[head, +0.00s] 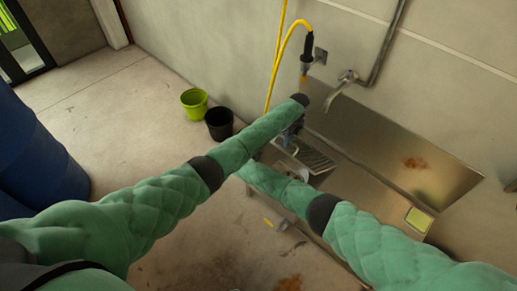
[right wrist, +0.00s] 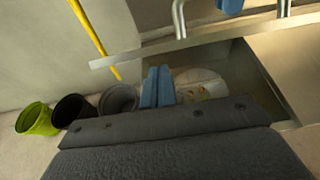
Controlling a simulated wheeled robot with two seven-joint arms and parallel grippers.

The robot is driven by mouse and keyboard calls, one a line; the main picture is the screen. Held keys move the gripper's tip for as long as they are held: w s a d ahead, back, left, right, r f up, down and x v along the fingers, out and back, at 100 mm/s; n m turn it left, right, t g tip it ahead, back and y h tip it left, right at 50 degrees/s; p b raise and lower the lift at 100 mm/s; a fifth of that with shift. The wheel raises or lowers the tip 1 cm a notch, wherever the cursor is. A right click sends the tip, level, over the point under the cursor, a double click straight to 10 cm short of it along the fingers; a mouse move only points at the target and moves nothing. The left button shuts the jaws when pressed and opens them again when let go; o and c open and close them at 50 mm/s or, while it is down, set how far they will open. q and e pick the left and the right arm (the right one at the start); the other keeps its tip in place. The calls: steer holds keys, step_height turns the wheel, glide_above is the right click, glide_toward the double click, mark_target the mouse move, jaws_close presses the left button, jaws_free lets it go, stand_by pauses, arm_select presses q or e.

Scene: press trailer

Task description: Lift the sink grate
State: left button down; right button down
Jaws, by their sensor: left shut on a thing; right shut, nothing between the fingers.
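The sink grate (head: 318,159) is a slatted metal piece at the left end of the steel sink in the head view. My left gripper (head: 290,139) is at its far left side, shut on it; the fingers are small and partly hidden by my arm. In the right wrist view a metal edge with bent tubes (right wrist: 180,20), likely the grate, stands above the open basin, with a blue finger of my left gripper at the top. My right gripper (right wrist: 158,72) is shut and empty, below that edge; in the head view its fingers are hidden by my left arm.
The steel sink (head: 360,190) runs along the wall, with a tap (head: 340,85) and yellow hose (head: 272,80) above. A green bucket (head: 194,102) and black bucket (head: 219,123) stand on the floor at left. A yellow-green sponge (head: 418,219) lies at the sink's right.

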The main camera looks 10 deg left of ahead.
arm_select(q)
steer(key=shift+d+f, duration=0.1)
steer(key=shift+f, duration=0.15)
